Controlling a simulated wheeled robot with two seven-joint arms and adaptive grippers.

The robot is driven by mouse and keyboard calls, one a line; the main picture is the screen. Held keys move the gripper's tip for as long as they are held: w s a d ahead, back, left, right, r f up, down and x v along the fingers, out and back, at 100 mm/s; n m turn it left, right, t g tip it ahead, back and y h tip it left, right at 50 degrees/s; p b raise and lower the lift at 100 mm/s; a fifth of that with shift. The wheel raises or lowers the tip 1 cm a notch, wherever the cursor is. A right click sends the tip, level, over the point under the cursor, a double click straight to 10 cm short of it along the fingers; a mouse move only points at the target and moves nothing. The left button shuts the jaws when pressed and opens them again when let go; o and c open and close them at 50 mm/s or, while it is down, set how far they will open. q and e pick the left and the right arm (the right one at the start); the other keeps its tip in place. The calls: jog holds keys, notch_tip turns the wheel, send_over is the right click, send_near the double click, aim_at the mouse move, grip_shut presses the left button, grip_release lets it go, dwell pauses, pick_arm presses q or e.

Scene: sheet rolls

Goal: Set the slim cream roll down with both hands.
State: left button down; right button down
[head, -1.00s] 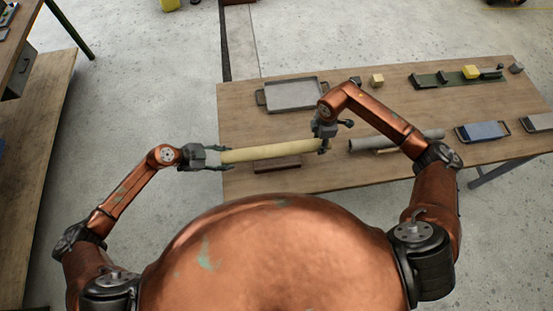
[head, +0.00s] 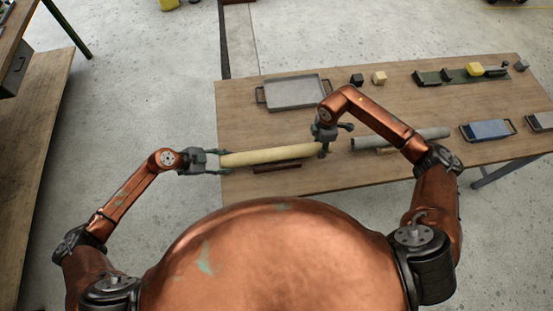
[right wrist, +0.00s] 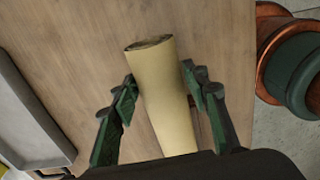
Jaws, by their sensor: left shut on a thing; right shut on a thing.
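The slim cream roll (head: 268,155) lies level across the front left of the wooden table in the head view. My left gripper (head: 218,161) is shut on its left end, near the table's left edge. My right gripper (head: 325,148) is shut on its right end from above. In the right wrist view the cream roll (right wrist: 160,85) runs between the fingers of my right gripper (right wrist: 160,95), its open end past the fingertips. Whether the roll touches anything beneath it, I cannot tell.
A brown block (head: 278,168) shows just in front of the roll. A grey tray (head: 293,93) stands behind it, also in the right wrist view (right wrist: 25,125). A grey roll (head: 400,138) lies to the right. A blue-filled tray (head: 487,130) is further right.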

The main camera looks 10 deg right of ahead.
pick_arm(q)
jog(key=shift+f+b, duration=0.35)
jog(key=shift+f, duration=0.15)
pick_arm(e)
jog(key=shift+f, duration=0.55)
pick_arm(q)
jog(key=c, duration=1.1)
grip_release()
jog(key=shift+c, duration=0.2)
pick_arm(e)
jog(key=c, duration=1.1)
grip_release()
pick_arm(q)
jog(key=shift+a, duration=0.1)
pick_arm(e)
jog(key=shift+r, duration=0.55)
pick_arm(q)
jog(key=v, duration=1.2)
pick_arm(e)
notch_tip(320, 180, up, 11)
jog(key=shift+r, duration=0.1)
